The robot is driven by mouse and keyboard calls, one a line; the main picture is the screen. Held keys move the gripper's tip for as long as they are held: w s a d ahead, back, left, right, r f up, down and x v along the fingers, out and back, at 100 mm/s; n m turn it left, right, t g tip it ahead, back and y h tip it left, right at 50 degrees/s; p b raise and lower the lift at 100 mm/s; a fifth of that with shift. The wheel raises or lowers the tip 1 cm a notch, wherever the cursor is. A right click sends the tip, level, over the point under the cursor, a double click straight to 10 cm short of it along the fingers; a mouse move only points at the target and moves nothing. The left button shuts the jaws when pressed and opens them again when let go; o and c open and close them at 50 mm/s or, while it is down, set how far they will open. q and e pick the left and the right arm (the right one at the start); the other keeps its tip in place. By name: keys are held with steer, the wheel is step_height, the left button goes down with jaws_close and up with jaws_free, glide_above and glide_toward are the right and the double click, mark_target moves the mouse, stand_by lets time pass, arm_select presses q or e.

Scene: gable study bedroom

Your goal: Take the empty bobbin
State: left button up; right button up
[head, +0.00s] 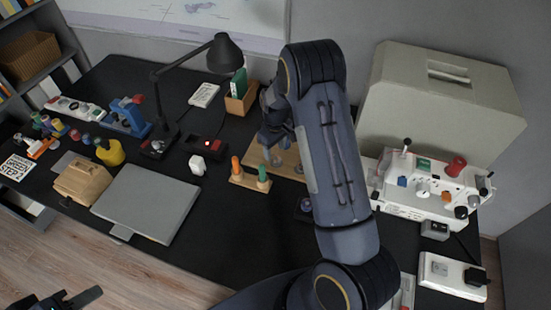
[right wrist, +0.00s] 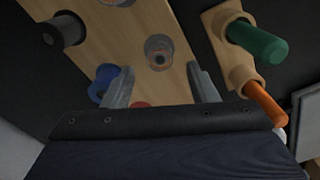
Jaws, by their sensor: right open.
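A light wooden board (right wrist: 165,20) lies under my right gripper; it also shows in the head view (head: 289,163), partly hidden by my arm. On it, in the right wrist view, a grey, see-through bobbin (right wrist: 158,52) without visible thread stands ahead of the fingers. A blue bobbin (right wrist: 103,80) is beside the left finger, and a red one (right wrist: 142,104) is partly hidden between the fingers. A dark cylinder (right wrist: 68,31) is at upper left. My right gripper (right wrist: 162,86) is open and empty, above the board. My left gripper (head: 68,300) is at the bottom left, away from the desk items, only partly visible.

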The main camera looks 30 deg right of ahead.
mark_target(275, 160)
steer(key=shift+f+p, duration=0.35)
steer(key=shift+f, duration=1.5)
steer(key=c, duration=1)
steer(key=shift+r, duration=0.1)
